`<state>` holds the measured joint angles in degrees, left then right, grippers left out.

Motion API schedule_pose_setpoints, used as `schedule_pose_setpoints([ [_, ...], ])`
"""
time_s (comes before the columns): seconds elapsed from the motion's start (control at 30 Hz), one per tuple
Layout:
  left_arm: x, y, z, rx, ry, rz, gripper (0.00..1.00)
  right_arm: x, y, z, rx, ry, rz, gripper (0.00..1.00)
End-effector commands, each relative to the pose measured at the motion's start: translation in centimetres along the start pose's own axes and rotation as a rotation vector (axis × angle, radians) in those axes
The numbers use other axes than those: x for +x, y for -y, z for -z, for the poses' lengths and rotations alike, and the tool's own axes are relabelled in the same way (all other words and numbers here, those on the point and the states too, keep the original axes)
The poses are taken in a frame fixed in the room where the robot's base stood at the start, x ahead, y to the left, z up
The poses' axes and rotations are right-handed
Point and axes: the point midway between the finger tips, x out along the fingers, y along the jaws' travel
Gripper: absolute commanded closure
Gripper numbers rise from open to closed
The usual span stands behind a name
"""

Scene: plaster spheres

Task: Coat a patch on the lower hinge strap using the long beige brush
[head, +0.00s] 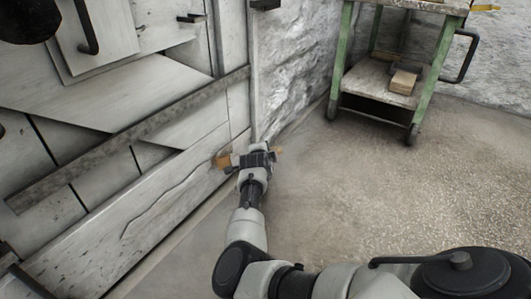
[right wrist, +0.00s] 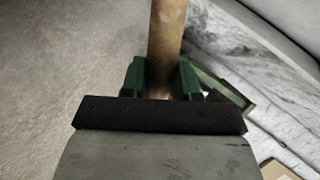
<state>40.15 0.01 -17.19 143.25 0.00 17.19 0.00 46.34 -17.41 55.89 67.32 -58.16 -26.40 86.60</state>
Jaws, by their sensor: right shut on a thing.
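The lower hinge strap (head: 128,140) is a long grey-brown band running across the pale plank door in the head view. My right gripper (head: 258,158) is shut on the long beige brush, low beside the door and below the strap's right end. The brush's orange-brown head (head: 222,160) points left toward the door planks; whether it touches them I cannot tell. The brush handle (right wrist: 167,35) shows in the right wrist view, between the green fingers of the right gripper (right wrist: 162,82). The strap is not recognisable there. My left gripper is not in view.
A green trolley (head: 425,92) stands at the back right, with a wooden block (head: 403,82) on its lower shelf. The plank door (head: 185,195) fills the left side, with a dark handle (head: 88,28) above. The floor (head: 370,190) at right is clear.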

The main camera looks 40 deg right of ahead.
Motion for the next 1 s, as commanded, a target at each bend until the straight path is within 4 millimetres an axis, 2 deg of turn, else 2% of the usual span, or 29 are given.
schedule_pose_setpoints([
  [0.23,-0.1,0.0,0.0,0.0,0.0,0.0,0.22,-1.1,-0.4,-0.8,0.0,0.002,0.0,1.0],
  [0.47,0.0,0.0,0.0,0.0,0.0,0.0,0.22,-1.1,-0.7,-1.0,-0.003,0.005,-0.004,1.0],
  [0.8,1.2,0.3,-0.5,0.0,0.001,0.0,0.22,-0.6,-0.7,0.8,-0.005,0.005,-0.005,1.0],
  [1.0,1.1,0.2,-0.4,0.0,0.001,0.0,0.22,-0.3,-0.7,1.1,-0.002,0.003,-0.001,1.0],
])
